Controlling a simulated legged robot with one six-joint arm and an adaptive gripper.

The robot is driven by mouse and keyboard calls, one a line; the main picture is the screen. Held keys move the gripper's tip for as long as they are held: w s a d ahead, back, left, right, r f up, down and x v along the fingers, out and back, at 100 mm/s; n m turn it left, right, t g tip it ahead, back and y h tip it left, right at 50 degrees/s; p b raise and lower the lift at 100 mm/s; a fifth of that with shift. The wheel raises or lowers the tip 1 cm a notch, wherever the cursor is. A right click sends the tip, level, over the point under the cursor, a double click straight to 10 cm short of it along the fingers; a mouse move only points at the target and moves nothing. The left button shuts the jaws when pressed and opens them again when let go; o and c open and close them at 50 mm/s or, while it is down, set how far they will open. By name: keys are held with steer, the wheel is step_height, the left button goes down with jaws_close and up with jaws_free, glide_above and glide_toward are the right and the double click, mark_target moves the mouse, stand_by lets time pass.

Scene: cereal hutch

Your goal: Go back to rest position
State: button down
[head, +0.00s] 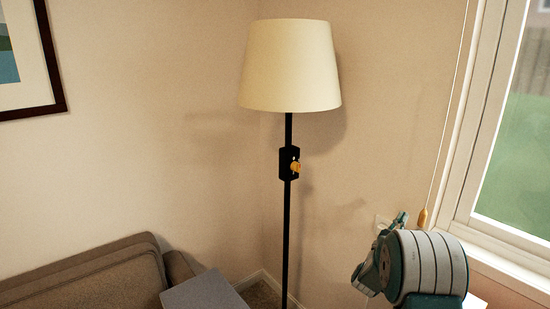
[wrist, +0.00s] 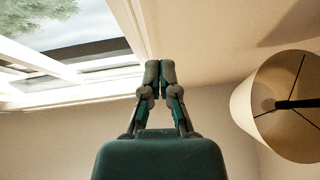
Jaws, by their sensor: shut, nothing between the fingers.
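My gripper (wrist: 160,75) is shut and empty in the wrist view, its two dark green fingers meeting at the tips, pointing up toward the ceiling and window top. In the head view my arm shows at the lower right, in front of the wall and window; the fingertips cannot be made out clearly there. A floor lamp (head: 288,215) with a cream shade (head: 290,65) stands in the corner, left of my arm and apart from it. A yellow-orange knob (head: 296,167) sits on a black box on its pole. The shade also shows at the right of the wrist view (wrist: 246,100).
A window (head: 515,150) with a white frame is at the right, close to my arm, with a cord hanging beside it. A brown sofa (head: 85,280) and a grey flat-topped piece (head: 205,291) are at the lower left. A framed picture (head: 50,60) hangs upper left.

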steer(key=w+a+r+n+t+y, duration=0.1)
steer(key=a+r+n+t+y, duration=0.15)
steer(key=a+r+y, duration=0.35)
steer(key=s+a+r+n+g+y, duration=0.2)
steer(key=s+a+n+g+y, duration=0.25)
steer(key=s+a+y, duration=0.65)
steer(key=s+a+f+n+g, duration=0.1)
steer(key=s+a+f+g, duration=0.1)
steer(key=s, duration=0.7)
steer(key=s+a+f+n+g+y, duration=0.1)
steer(key=s+a+f+g, duration=0.1)
steer(key=s, duration=0.6)
steer(key=s+a+f+n+g, duration=0.1)
steer(key=s+a+f+g, duration=0.1)
steer(key=s, duration=0.7)
steer(key=shift+s+a+f+g+y, duration=0.4)
steer(key=shift+a+g, duration=0.25)
steer(key=shift+g, duration=0.45)
steer(key=shift+w, duration=0.1)
